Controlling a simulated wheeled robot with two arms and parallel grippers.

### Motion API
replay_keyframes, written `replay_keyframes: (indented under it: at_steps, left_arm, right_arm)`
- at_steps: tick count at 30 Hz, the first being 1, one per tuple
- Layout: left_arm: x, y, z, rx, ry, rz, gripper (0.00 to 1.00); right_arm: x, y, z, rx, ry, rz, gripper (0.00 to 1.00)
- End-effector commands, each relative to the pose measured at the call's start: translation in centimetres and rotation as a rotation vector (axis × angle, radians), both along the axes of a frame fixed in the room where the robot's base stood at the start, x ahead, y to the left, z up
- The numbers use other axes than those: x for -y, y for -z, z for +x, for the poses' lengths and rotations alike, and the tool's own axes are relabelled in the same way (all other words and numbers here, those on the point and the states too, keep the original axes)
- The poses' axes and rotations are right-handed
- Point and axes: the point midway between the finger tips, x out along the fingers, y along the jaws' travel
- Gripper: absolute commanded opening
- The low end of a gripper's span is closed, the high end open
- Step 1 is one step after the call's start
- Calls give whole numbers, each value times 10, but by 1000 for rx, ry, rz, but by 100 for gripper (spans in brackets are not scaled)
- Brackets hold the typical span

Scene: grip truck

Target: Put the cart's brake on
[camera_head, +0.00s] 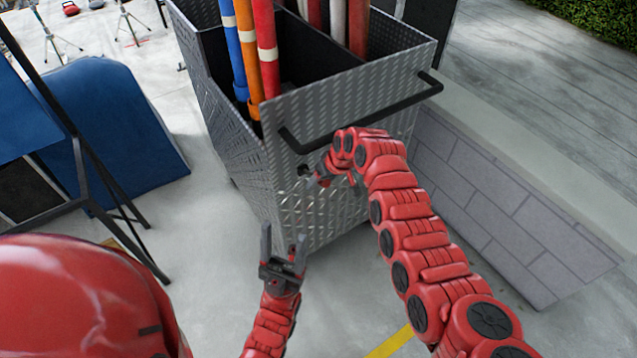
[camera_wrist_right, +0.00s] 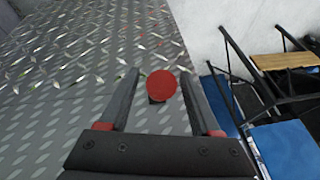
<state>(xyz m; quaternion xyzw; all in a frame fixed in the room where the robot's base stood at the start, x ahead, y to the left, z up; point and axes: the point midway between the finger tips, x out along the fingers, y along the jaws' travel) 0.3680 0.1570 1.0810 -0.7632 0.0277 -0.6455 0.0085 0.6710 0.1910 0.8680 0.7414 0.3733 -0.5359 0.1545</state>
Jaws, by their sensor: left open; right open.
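The cart (camera_head: 315,205) is a tall diamond-plate metal bin with a black bar handle (camera_head: 365,112) across its near side. In the right wrist view, a round red knob (camera_wrist_right: 161,85) on a short dark stem, which looks like the brake, stands out from the cart's plate (camera_wrist_right: 60,75). My right gripper (camera_head: 318,172) is open beside the cart below the handle. Its fingers (camera_wrist_right: 158,82) show either side of the knob, closer to the right finger; contact cannot be told. My left gripper (camera_head: 284,240) is open and empty, low in front of the cart.
Colored poles (camera_head: 265,45) stand in the cart. A low block wall (camera_head: 500,200) runs close on the right. Blue padded equipment (camera_head: 115,135) and a black stand (camera_head: 85,165) are on the left. The concrete floor (camera_head: 205,245) in front is mostly clear.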

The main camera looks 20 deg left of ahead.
Motion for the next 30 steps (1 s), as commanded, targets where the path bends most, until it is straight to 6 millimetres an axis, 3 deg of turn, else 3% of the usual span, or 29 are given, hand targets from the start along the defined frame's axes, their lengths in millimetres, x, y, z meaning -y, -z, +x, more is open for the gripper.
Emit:
replay_keyframes:
  at_steps: [6,20,30]
  left_arm:
    - [0,2,0,0,0,0,62]
    - [0,2,0,0,0,0,62]
    - [0,2,0,0,0,0,62]
  right_arm:
    - [-5,16,1,-5,-2,-4,64]
    - [-8,19,3,-1,4,1,64]
    - [-7,19,3,-1,4,1,7]
